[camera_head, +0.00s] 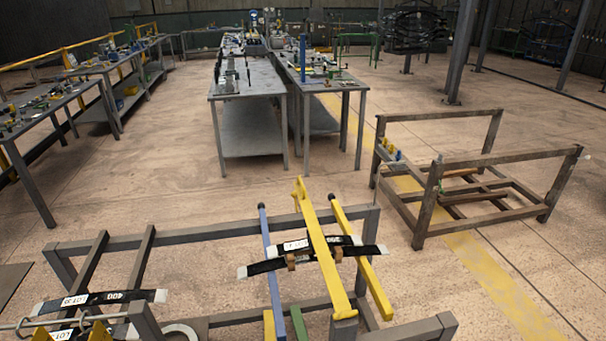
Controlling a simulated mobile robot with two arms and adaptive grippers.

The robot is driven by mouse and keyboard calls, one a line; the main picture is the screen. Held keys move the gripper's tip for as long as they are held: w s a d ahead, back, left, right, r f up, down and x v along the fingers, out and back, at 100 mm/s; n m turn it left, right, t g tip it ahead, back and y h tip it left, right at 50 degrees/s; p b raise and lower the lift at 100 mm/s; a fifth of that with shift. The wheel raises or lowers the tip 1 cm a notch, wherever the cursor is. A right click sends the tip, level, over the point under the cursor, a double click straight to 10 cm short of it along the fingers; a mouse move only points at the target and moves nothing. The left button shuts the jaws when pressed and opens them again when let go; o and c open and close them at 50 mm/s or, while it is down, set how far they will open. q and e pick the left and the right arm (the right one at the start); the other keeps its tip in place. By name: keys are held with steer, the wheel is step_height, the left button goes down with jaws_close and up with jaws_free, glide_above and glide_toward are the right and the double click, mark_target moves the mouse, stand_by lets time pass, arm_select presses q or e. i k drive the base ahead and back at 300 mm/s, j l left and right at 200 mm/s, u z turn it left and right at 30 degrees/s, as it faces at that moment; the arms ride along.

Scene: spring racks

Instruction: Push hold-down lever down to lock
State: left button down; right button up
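A grey metal rack (210,232) stands in the foreground. A broad yellow bar (323,245), which looks like the hold-down lever, crosses over a stack of dark leaf springs (263,267) with pale ends and a white label. It runs from a raised far end to a grey block at the near side. A thinner yellow bar (372,280) with a dark tip lies to its right. A blue bar (271,265) with a dark tip lies to its left. I cannot tell whether the lever is locked. Neither of my grippers is in view.
More labelled leaf springs (95,299) lie on the rack's left part, near yellow brackets (98,331). Grey worktables (247,92) with tools stand behind. Open floor (150,185) lies between.

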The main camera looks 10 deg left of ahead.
mark_target(294, 195)
steer(key=j+z, duration=0.1)
steer(key=j, duration=0.35)
steer(key=k+j, duration=0.1)
steer(key=j, duration=0.3)
steer(key=k+j+z, duration=0.15)
steer(key=j, duration=0.7)
steer(key=k+j+z, duration=0.15)
steer(key=j, duration=0.3)
steer(key=i+l+z, duration=0.45)
steer(key=l, duration=0.15)
steer(key=i+l+z, duration=1.05)
steer(key=i+z, duration=0.35)
steer(key=i+u, duration=0.2)
steer(key=i, duration=0.3)
steer(key=i+u, duration=0.25)
steer(key=i, duration=0.25)
steer(key=i+l+u, duration=0.2)
steer(key=i, duration=0.3)
steer(key=i+l+u, duration=0.2)
steer(key=i, duration=0.3)
steer(key=i+j+u, duration=0.2)
steer(key=u, duration=0.3)
steer(key=i+u, duration=0.75)
steer(key=u, duration=0.2)
steer(key=i+l+u, duration=0.15)
steer(key=i+u, duration=0.15)
steer(key=u, duration=0.15)
steer(key=i+l+u, duration=0.25)
steer(key=u, duration=0.25)
